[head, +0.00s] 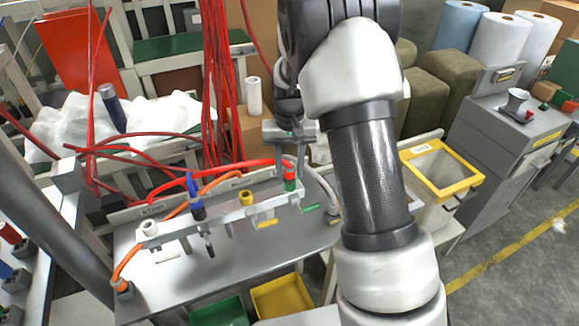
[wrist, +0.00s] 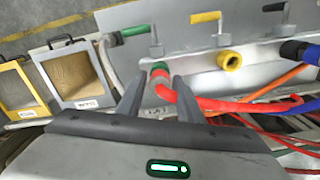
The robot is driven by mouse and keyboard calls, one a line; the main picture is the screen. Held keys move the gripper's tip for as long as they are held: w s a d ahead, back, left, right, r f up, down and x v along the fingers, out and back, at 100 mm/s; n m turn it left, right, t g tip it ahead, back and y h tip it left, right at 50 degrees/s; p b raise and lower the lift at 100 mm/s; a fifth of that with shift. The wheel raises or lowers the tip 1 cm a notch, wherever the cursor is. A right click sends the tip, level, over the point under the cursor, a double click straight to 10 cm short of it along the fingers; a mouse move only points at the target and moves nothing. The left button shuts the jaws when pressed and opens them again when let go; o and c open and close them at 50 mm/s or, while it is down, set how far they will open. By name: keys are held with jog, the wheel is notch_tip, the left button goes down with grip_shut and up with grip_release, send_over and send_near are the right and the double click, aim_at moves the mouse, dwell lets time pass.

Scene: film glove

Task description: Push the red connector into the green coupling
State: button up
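The green coupling (head: 290,185) is at the right end of the raised grey bar on the bench. It also shows in the wrist view (wrist: 159,67). The red connector (wrist: 163,85) is right at the coupling's mouth, in line with it, and its red hose bends away to the right in the wrist view. How deep it sits cannot be told. In the head view the red connector (head: 290,171) shows just above the green. My gripper (wrist: 160,80) has its fingers apart, one on each side of the connector. A narrow gap seems to show beside the left finger.
A yellow coupling (head: 245,197) and a blue connector (head: 197,210) are farther left along the same bar. Coloured lever handles stick out in front. A yellow-rimmed bin (head: 440,168) stands to the right. Red and orange hoses lie behind the bar.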

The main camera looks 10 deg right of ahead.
aim_at(290, 167)
jog(key=shift+o, duration=1.2)
notch_tip(290, 167, up, 17)
jog(key=shift+r, duration=0.2)
jog(key=shift+r, duration=0.1)
jog(key=s+r+t, duration=0.1)
jog(key=s+r, duration=0.2)
jog(key=s, duration=0.3)
jog(key=s+r+t+p, duration=0.1)
jog(key=s+r+t, duration=0.15)
jog(key=s, duration=0.45)
jog(key=s+r+t, duration=0.1)
jog(key=s+r, duration=0.2)
jog(key=s, duration=0.3)
jog(key=s+f+n+t, duration=0.1)
jog(key=s+f, duration=0.1)
jog(key=s, duration=0.6)
jog(key=shift+p, duration=0.35)
